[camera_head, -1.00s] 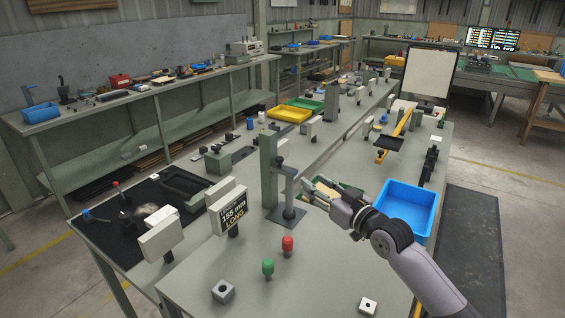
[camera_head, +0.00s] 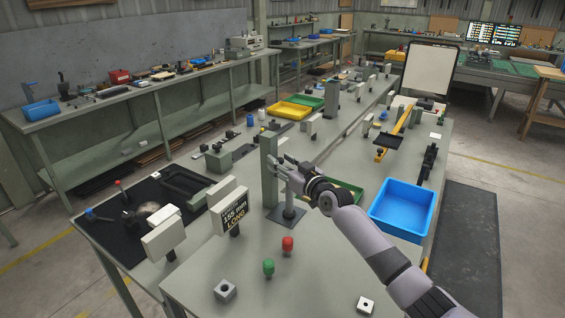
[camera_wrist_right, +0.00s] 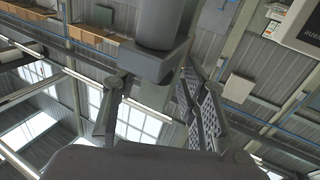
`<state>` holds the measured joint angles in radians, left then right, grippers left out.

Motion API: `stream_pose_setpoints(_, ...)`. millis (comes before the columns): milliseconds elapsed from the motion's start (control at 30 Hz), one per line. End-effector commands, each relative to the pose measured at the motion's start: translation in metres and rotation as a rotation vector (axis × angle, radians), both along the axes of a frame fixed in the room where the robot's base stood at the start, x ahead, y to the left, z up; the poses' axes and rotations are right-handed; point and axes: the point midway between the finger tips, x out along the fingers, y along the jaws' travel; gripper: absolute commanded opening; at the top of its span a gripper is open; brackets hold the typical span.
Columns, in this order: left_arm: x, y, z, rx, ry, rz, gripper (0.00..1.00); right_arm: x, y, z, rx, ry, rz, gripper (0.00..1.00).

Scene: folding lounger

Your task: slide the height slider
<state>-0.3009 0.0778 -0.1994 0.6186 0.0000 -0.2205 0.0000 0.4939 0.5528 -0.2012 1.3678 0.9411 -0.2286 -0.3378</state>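The height slider stands at a grey-green upright post (camera_head: 268,170) on the near bench. Its thin stand rises from a dark base plate (camera_head: 286,215) beside the post. My right gripper (camera_head: 282,166) is at the slider's upper part and hides most of it. In the right wrist view, a grey block with a round column (camera_wrist_right: 155,60) lies between the spread fingers of my right gripper (camera_wrist_right: 152,78). The fingers look open, one on each side of the block; I cannot tell whether they touch it. My left gripper is not in view.
A green knob (camera_head: 268,267) and a red knob (camera_head: 288,244) stand in front. A blue bin (camera_head: 402,207) is to the right, and a green tray (camera_head: 347,191) lies behind my arm.

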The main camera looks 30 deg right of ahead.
Motion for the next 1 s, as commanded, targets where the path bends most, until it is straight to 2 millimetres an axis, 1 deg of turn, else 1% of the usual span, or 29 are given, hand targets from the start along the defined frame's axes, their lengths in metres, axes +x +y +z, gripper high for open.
stream_pose_setpoints(200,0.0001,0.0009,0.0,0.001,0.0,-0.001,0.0,0.0001,0.0,0.0,0.0,0.0,0.0,0.39)
stream_pose_setpoints(700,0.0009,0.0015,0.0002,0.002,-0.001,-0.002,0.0,-0.0002,-0.0002,0.0001,0.0,0.0,0.0,0.05)
stream_pose_setpoints(800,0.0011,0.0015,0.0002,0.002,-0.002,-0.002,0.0,-0.0002,-0.0002,0.0001,0.0,0.0,0.0,0.0)
stream_pose_setpoints(1000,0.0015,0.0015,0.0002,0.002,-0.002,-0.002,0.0,-0.0003,-0.0002,0.0001,0.0,0.0,0.0,0.0)
